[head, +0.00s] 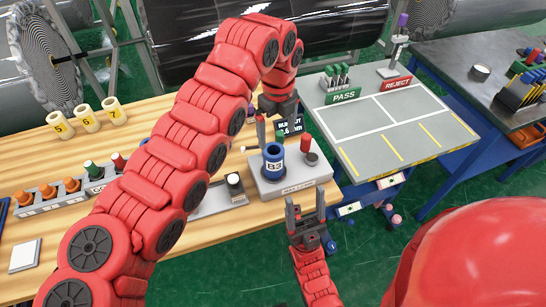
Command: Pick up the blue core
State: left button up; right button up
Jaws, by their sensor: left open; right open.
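The blue core (273,158) is a short blue cylinder with a white label reading "B3". It stands upright on a grey instrument base (308,178) near the right edge of the wooden table. My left gripper (278,118) is open, pointing down just above and behind the blue core. My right gripper (304,204) is open and empty, in front of the base and past the table's front edge. I cannot tell whether the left gripper touches anything.
A red knob post (306,145) and a small dark display (291,127) stand by the core. Cream cores (87,118) stand back left. A rack (65,196) with orange pieces lies left. A grey PASS/REJECT table (385,125) is at right; much of it is clear.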

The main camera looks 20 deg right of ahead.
aim_at(274, 162)
pick_arm(q)
jog(key=f, duration=0.1)
jog(key=f+p, duration=0.1)
jog(key=f, duration=0.1)
jog(key=shift+w+a+f, duration=0.1)
jog(key=shift+w+a, duration=0.1)
jog(key=shift+w, duration=0.2)
jog(key=f+p, duration=0.1)
jog(key=f, duration=0.4)
jog(key=shift+s+p, duration=0.2)
jog(key=shift+p, duration=0.2)
jog(key=f+p, duration=0.2)
jog(key=f, duration=0.1)
jog(key=f+p, duration=0.1)
jog(key=f, duration=0.1)
jog(key=shift+w, duration=0.35)
jog(key=shift+w+f, duration=0.1)
jog(key=shift+f, duration=0.2)
grip_shut()
jog(key=shift+r, duration=0.25)
notch_tip(274, 162, up, 9)
jog(key=b, duration=0.4)
jog(key=shift+f, duration=0.1)
jog(key=shift+r, duration=0.4)
